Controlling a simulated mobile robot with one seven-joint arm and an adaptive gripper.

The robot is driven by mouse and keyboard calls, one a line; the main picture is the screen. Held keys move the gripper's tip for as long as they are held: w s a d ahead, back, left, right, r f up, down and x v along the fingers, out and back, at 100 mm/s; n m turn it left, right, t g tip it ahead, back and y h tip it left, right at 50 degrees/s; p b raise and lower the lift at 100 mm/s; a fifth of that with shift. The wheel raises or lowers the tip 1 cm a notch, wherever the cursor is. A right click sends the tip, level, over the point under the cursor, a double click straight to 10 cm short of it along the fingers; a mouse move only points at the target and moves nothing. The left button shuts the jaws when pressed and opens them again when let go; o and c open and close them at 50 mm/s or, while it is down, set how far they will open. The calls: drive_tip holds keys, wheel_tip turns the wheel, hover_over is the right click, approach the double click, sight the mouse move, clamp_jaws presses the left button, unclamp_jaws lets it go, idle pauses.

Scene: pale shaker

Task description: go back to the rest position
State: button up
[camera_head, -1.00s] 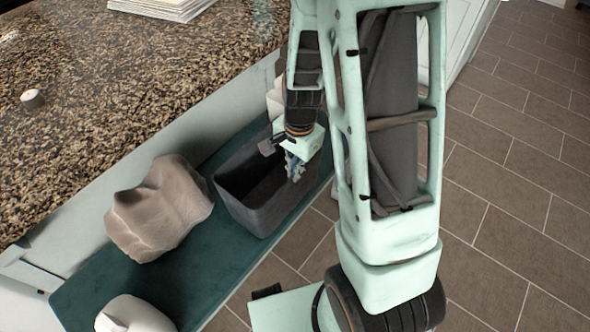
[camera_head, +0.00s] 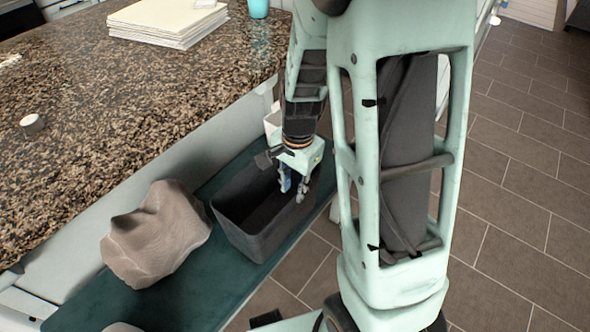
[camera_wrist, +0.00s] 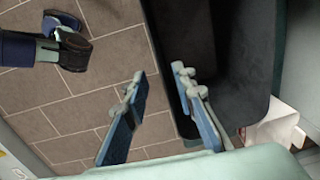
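My gripper (camera_head: 293,186) hangs pointing down over the right part of a dark grey open bin (camera_head: 238,222) in the head view. In the wrist view my gripper (camera_wrist: 162,105) has its two blue-padded fingers well apart with nothing between them. One finger is over the bin (camera_wrist: 232,60) and the other is over the tiled floor. The part of the bin's inside that I can see looks dark and empty; my gripper hides some of it.
The bin stands on a dark teal bench (camera_head: 190,290) beside a crumpled beige sack (camera_head: 155,235). A speckled granite counter (camera_head: 130,110) runs along the left, with a paper stack (camera_head: 165,22) and a small white round item (camera_head: 32,123). Open tiled floor (camera_head: 520,210) lies to the right.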

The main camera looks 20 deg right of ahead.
wheel_tip(320, 180, up, 8)
drive_tip(key=shift+s+d, duration=0.15)
drive_tip(key=shift+s, duration=0.1)
drive_tip(key=shift+r, duration=0.15)
